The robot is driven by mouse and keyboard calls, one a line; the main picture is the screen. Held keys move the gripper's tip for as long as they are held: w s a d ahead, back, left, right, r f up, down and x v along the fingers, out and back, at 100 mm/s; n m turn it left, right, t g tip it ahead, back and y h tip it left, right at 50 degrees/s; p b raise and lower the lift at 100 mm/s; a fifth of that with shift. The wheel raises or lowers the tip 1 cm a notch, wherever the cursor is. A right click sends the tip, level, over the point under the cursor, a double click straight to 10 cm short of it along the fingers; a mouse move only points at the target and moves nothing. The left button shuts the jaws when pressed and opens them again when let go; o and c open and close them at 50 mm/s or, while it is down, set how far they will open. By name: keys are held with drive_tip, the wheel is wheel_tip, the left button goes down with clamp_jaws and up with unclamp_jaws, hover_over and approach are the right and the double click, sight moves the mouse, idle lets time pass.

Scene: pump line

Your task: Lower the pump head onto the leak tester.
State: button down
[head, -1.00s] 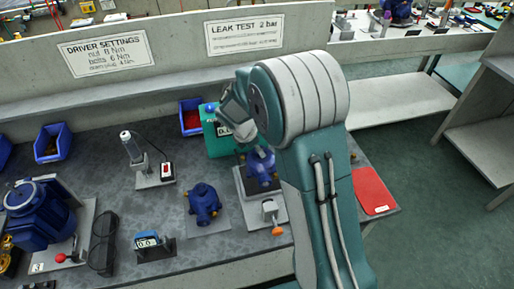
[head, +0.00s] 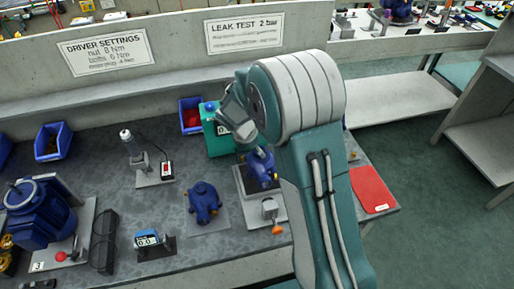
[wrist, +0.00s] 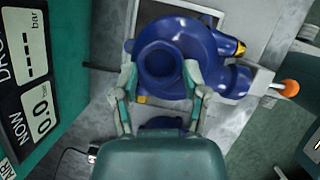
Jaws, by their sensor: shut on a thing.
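The blue pump head (wrist: 185,55) with brass-coloured fittings is between my gripper's fingers (wrist: 160,82) in the wrist view, and the fingers are shut on it. In the head view the pump head (head: 260,167) is over the grey plate of the leak tester (head: 243,188), partly hidden by my arm. I cannot tell whether it touches the plate. The tester's green display box (head: 216,140) stands behind it; its panel (wrist: 35,105) reads 0.0 bar in the wrist view. The tester's orange-knobbed lever (head: 276,230) is at the front.
A second blue pump part (head: 203,202) sits on a grey plate to the left. A red folder (head: 371,190) lies to the right. A blue bin with red parts (head: 190,117), a driver on a stand (head: 138,155) and a small gauge (head: 147,239) stand around the bench.

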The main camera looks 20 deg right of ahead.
sight(254, 155)
drive_tip(key=shift+f, duration=2.3)
idle(0.8)
unclamp_jaws()
drive_tip(key=shift+f, duration=0.1)
idle(0.7)
drive_tip(key=shift+r, duration=4.55)
